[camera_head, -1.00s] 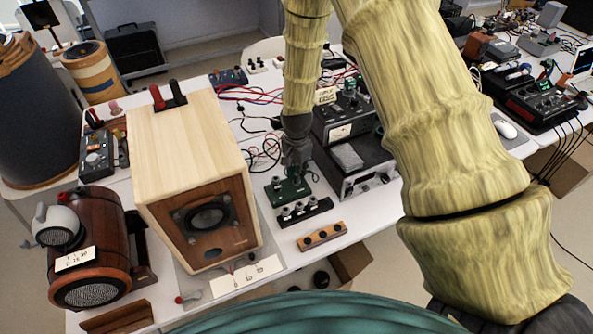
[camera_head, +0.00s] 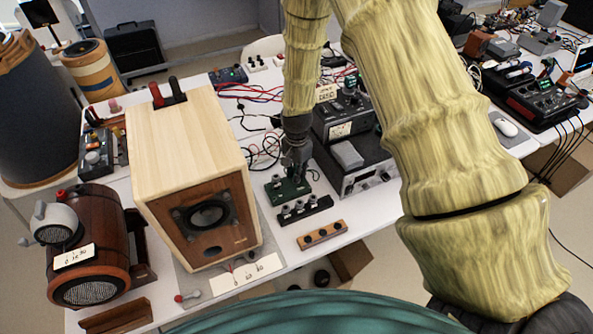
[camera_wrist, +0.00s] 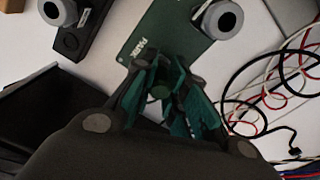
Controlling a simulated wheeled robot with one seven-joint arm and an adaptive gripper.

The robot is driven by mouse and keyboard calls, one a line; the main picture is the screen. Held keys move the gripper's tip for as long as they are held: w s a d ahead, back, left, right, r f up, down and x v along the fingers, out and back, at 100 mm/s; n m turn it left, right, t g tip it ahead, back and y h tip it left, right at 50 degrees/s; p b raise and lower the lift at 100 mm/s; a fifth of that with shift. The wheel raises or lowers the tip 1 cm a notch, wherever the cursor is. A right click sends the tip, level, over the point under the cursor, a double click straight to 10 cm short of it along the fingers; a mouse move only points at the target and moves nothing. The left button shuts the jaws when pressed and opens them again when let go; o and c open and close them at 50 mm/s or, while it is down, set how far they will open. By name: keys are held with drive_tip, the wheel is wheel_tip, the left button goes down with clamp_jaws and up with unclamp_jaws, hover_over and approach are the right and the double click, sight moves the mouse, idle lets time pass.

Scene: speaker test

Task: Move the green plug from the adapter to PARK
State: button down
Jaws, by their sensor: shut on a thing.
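My gripper (camera_head: 292,172) points down over the green board (camera_head: 273,188) on the white table. In the wrist view my gripper (camera_wrist: 163,92) is shut on the green plug (camera_wrist: 160,90), which shows as a small dark green end between the teal finger pads. The green board (camera_wrist: 185,35) lies just beyond the fingertips, with a white label that seems to read PARK and a grey round post at its corner. I cannot tell whether the plug touches the board. Which part is the adapter is not clear.
A black strip (camera_head: 318,205) with several grey posts lies in front of the green board. A wooden block (camera_head: 322,236) with dark holes is nearer the table edge. A large wooden speaker (camera_head: 170,150) stands left, stacked instruments (camera_head: 350,175) right. Loose cables (camera_wrist: 270,100) lie beside the board.

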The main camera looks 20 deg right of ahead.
drive_tip(key=shift+f, duration=0.35)
drive_tip(key=c, duration=1.4)
unclamp_jaws()
drive_tip(key=shift+o, duration=0.2)
drive_tip(key=shift+r, duration=0.15)
drive_tip(key=shift+r+p, duration=2.4)
drive_tip(key=shift+r, duration=1.2)
